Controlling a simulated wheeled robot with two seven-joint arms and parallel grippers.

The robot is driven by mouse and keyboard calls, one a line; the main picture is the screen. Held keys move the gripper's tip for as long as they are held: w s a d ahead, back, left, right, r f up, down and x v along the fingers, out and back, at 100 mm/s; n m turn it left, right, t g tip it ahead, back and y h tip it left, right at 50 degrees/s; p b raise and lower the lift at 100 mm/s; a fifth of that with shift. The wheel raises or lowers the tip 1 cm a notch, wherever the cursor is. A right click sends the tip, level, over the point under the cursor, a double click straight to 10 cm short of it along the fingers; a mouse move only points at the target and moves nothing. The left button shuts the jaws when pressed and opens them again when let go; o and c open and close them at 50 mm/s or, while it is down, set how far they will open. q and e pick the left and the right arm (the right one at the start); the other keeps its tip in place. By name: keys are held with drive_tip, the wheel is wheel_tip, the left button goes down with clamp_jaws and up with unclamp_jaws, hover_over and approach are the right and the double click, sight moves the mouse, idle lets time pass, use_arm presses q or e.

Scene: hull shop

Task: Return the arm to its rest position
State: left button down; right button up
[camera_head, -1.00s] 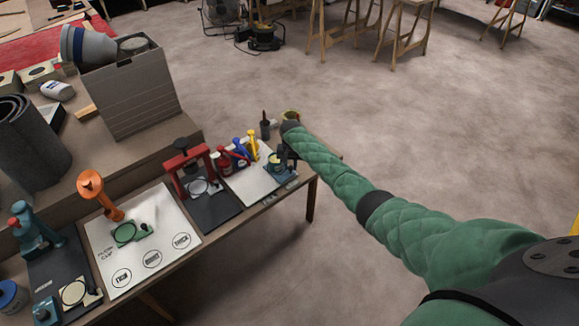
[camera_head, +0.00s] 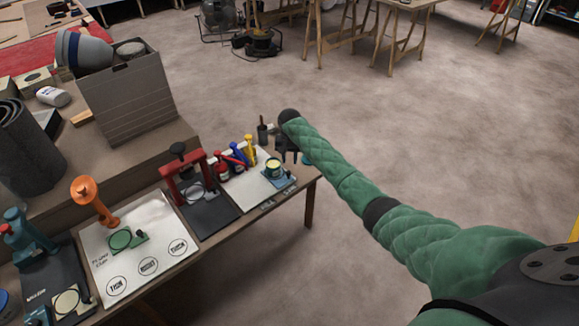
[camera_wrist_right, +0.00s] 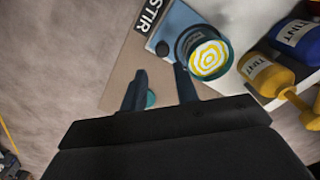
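My right arm (camera_head: 345,180) reaches in from the right in the head view. Its gripper (camera_head: 287,156) is beside the table's far right corner, small and partly hidden by the arm. In the right wrist view the two dark fingers (camera_wrist_right: 160,72) are apart with nothing held between them. A tin with a yellow-and-white swirl (camera_wrist_right: 208,58) stands on the blue STIR stand (camera_wrist_right: 170,22), near the right finger. My left gripper is out of view.
Yellow (camera_head: 250,148), blue (camera_head: 238,156) and red (camera_head: 222,168) bottles stand on the table left of the gripper. Further left are a red press (camera_head: 188,178) and an orange tool (camera_head: 94,200) on a white sheet (camera_head: 160,232). The floor (camera_head: 420,130) right of the table is open.

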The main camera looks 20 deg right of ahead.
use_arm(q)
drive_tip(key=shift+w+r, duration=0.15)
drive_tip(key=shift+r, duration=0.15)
use_arm(e)
drive_tip(key=shift+r, duration=0.55)
